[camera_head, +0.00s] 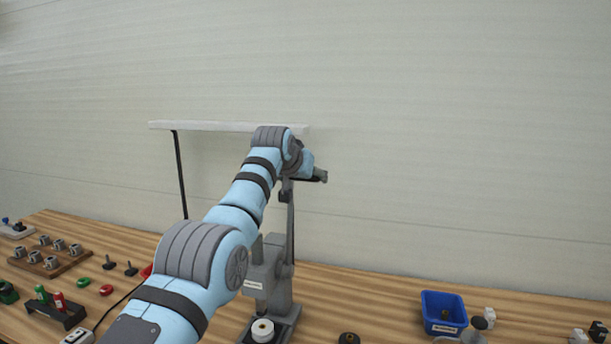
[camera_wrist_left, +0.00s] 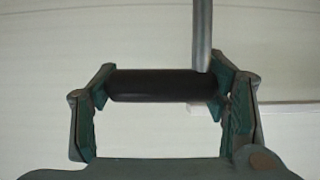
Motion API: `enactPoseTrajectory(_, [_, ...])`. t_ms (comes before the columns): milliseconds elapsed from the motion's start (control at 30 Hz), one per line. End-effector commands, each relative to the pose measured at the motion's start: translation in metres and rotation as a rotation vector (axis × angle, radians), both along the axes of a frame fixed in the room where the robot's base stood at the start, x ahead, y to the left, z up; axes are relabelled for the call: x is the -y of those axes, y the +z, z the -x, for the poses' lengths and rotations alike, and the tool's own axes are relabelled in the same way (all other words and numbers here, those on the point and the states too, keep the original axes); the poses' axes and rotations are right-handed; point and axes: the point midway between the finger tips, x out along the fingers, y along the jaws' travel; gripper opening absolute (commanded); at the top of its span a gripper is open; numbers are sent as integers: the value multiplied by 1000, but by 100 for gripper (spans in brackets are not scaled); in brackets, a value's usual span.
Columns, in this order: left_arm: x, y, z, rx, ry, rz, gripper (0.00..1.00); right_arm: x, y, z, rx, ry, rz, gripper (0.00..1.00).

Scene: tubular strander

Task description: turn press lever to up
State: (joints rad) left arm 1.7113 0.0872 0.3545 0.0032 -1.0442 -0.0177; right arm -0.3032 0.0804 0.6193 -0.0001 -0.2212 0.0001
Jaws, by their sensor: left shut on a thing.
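The grey press (camera_head: 281,288) stands on the wooden table in the head view, partly behind my left arm. Its grey lever arm (camera_head: 287,190) shows near the top of the press. My left gripper (camera_head: 314,175) is at the top of the lever, small and partly hidden by my wrist. In the left wrist view, the gripper is shut on the black lever handle (camera_wrist_left: 150,86), which lies crosswise between its two fingers. A grey rod (camera_wrist_left: 202,35) meets the handle near its right end. My right gripper is not in view.
A white bar (camera_head: 220,126) on dark posts stands behind the press. A blue bin (camera_head: 444,316) sits to the right on the table. A wooden rack with metal cups (camera_head: 48,258) and red and green parts lie left. Table between press and bin is mostly clear.

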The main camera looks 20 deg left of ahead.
Motion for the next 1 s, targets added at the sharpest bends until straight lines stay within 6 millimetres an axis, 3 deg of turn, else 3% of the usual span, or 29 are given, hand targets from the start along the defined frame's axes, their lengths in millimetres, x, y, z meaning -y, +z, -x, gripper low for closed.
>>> enactPoseTrajectory(200, [-2, -3, 1, -6, 3, 2, 18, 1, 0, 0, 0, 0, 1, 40])
enactPoseTrajectory(233, [-2, -3, 1, -6, 4, 1, 73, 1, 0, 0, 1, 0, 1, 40])
enactPoseTrajectory(333, [-2, -2, 1, -5, 4, 1, 89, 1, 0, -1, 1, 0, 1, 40])
enactPoseTrajectory(767, [0, 2, 2, -1, 1, 0, 89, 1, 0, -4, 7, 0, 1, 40])
enactPoseTrajectory(1000, [2, 15, 24, 4, 0, 0, 89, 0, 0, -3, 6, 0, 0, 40])
